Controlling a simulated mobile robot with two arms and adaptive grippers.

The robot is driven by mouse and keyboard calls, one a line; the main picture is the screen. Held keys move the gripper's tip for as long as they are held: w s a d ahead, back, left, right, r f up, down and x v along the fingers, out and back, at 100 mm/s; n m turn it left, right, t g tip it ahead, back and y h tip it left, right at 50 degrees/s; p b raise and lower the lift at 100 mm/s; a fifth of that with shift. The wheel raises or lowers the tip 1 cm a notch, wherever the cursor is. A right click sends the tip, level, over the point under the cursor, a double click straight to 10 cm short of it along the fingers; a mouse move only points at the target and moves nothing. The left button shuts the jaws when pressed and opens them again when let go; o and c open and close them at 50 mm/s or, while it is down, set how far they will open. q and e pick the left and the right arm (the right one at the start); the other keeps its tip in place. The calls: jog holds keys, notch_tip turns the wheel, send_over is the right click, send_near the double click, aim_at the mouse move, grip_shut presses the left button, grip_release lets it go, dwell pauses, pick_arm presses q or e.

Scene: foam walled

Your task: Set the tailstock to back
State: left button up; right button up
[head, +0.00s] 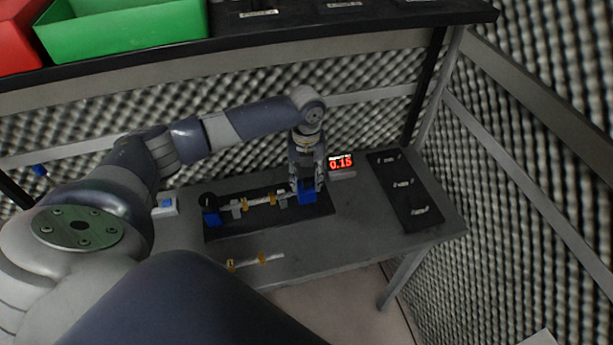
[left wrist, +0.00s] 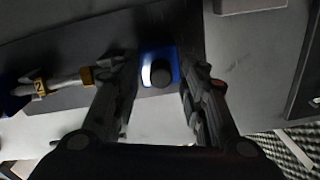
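The blue tailstock (head: 307,196) sits at the right end of a black fixture base (head: 225,233) on the grey table. In the left wrist view the tailstock (left wrist: 146,54) shows a black round knob (left wrist: 161,75) on top. My left gripper (head: 307,182) is just above the tailstock, pointing down. In the left wrist view its fingers (left wrist: 157,92) are apart, one on each side of the knob. Whether they touch the block cannot be told. A light shaft with yellow tags (head: 262,201) lies along the fixture, left of the tailstock. My right gripper is not in view.
A black labelled panel (head: 404,190) lies to the right. Another tagged shaft (head: 256,261) lies near the front edge. A shelf above holds a green bin (head: 120,28) and a red bin (head: 18,40).

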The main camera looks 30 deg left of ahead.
pick_arm(q)
jog(key=c, duration=0.9)
jog(key=shift+w, duration=0.15)
grip_shut()
jog(key=shift+w+d, duration=0.9)
jog(key=shift+w, duration=0.05)
jog(key=shift+w+d, duration=0.2)
jog(key=shift+w, duration=0.05)
jog(key=shift+r, duration=0.1)
jog(key=o, duration=0.9)
grip_release()
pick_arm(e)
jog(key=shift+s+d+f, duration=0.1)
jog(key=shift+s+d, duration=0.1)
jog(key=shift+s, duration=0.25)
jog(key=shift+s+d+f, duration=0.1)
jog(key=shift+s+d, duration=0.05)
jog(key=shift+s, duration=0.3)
